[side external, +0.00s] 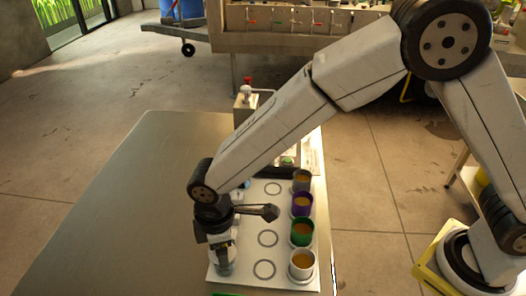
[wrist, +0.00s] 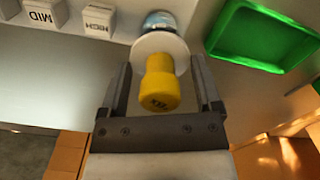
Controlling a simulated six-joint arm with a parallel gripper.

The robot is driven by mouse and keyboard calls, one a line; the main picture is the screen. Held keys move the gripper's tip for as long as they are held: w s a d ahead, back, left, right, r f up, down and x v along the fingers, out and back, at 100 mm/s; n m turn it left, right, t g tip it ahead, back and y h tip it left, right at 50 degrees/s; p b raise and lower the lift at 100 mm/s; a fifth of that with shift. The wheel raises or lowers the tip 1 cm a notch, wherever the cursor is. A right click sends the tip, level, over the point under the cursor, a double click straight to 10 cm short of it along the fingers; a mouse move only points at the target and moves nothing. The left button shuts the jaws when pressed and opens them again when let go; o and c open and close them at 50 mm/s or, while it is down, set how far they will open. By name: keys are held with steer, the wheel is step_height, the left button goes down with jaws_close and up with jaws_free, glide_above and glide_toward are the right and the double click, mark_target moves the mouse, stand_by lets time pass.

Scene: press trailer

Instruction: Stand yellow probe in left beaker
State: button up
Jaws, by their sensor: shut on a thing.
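The yellow probe (wrist: 160,88) lies between the fingers of my gripper (wrist: 161,62) in the wrist view, with dark lettering on its yellow end. My gripper is shut on it. A pale round disc (wrist: 160,42) shows just past the probe, and a bluish, shiny round thing (wrist: 160,20) behind that; I cannot tell whether this is a beaker. In the side view, my gripper (side external: 222,240) points down over the near left part of a white board (side external: 252,274). A grey cylindrical thing (side external: 225,262) shows right below it. The probe cannot be made out there, and the left beaker cannot be identified.
A row of cups with amber contents runs along the board's right side: grey (side external: 301,180), purple (side external: 302,203), green (side external: 302,232) and white (side external: 302,264). Printed rings beside them are empty. The wrist view shows a green tray (wrist: 222,38) and white MID (wrist: 45,14) and HIGH (wrist: 98,18) blocks.

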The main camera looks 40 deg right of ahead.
steer(key=shift+f, duration=0.1)
steer(key=o, duration=1.2)
steer(key=shift+r, duration=5.5)
steer(key=shift+r, duration=0.1)
steer(key=shift+r, duration=4.4)
